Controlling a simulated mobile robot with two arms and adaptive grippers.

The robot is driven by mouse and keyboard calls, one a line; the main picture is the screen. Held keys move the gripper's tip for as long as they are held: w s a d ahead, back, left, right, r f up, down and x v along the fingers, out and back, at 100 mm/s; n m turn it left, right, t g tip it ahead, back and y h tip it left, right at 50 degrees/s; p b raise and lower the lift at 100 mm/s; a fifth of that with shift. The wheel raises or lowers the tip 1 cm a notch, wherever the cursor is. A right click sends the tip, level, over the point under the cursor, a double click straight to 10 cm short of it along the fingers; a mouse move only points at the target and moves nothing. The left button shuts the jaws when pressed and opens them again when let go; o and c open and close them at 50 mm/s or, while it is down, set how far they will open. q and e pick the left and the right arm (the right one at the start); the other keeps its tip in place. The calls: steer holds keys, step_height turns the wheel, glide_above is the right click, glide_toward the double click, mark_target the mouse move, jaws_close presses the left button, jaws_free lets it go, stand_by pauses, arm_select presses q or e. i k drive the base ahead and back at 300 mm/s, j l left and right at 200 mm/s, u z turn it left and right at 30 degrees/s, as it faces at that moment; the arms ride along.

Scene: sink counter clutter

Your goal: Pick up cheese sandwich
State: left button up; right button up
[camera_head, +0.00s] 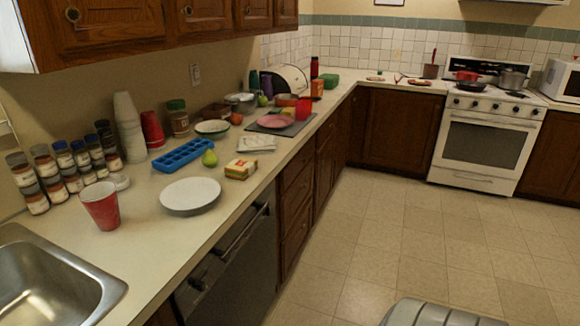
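An orange item (286,100) sits farther along the counter, beside a red cup (303,109). Neither of my grippers is in view.
The counter (140,230) runs from a steel sink (45,280) to the far corner. A red cup (101,205), spice jars (60,172), a blue ice tray (184,155) and a pear (210,158) crowd it. The tiled floor (390,240) is open toward the white stove (487,140).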

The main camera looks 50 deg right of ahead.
mark_target(241, 168)
steer(key=z, duration=1.4)
steer(key=i+l+u, duration=0.15)
steer(key=u, duration=0.3)
steer(key=i+l+u, duration=0.15)
steer(key=l+u, duration=0.35)
steer(key=i+l+u, duration=0.1)
steer(key=u, duration=0.35)
steer(key=k+l, duration=0.05)
steer(key=l, duration=0.05)
